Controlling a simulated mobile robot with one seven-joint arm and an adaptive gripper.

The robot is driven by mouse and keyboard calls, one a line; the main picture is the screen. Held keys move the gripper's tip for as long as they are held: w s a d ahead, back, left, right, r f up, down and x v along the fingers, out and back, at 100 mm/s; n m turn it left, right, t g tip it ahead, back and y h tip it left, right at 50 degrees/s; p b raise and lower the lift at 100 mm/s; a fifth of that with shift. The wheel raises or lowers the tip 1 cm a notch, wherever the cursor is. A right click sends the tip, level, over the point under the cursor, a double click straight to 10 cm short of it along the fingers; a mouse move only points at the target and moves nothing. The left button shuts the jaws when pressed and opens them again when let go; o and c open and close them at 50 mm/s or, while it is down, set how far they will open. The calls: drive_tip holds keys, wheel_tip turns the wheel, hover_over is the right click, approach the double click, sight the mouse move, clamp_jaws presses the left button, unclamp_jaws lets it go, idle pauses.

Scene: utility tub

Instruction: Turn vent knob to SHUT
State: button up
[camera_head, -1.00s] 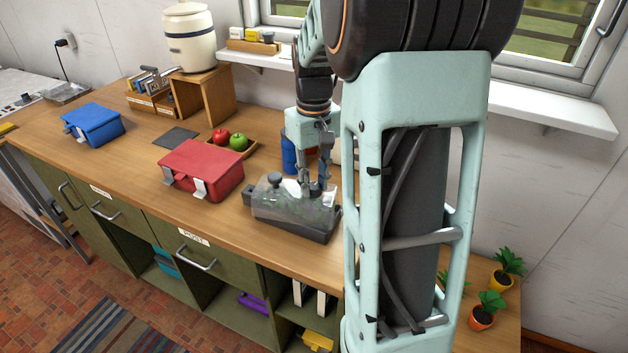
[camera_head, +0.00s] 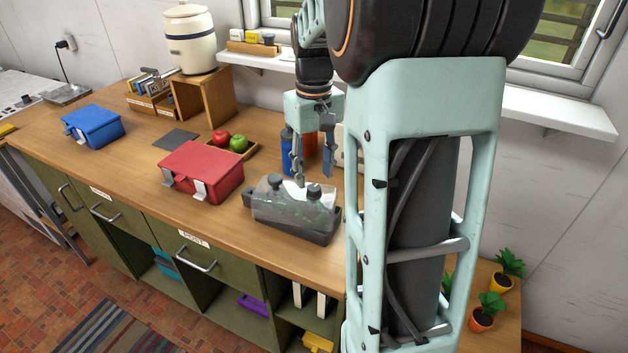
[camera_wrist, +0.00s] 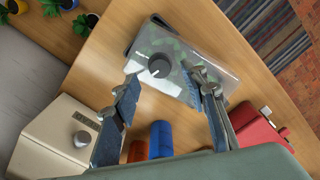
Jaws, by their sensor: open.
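A clear-sided tub (camera_head: 290,212) with a dark base stands near the counter's front edge. One dark round knob (camera_head: 313,191) is on the right of its lid. The knob shows from above in the wrist view (camera_wrist: 159,66), with a small pale mark; I cannot read any label.
A red box (camera_head: 203,170) stands left of the tub. Blue (camera_wrist: 161,139) and red-orange (camera_wrist: 138,151) cylinders and a cream box with a knob (camera_wrist: 57,135) stand behind it. The counter strip in front of the tub is clear.

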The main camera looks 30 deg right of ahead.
sight(313, 187)
wheel_tip(313, 187, up, 8)
drive_tip(key=shift+r, duration=0.2)
idle(0.3)
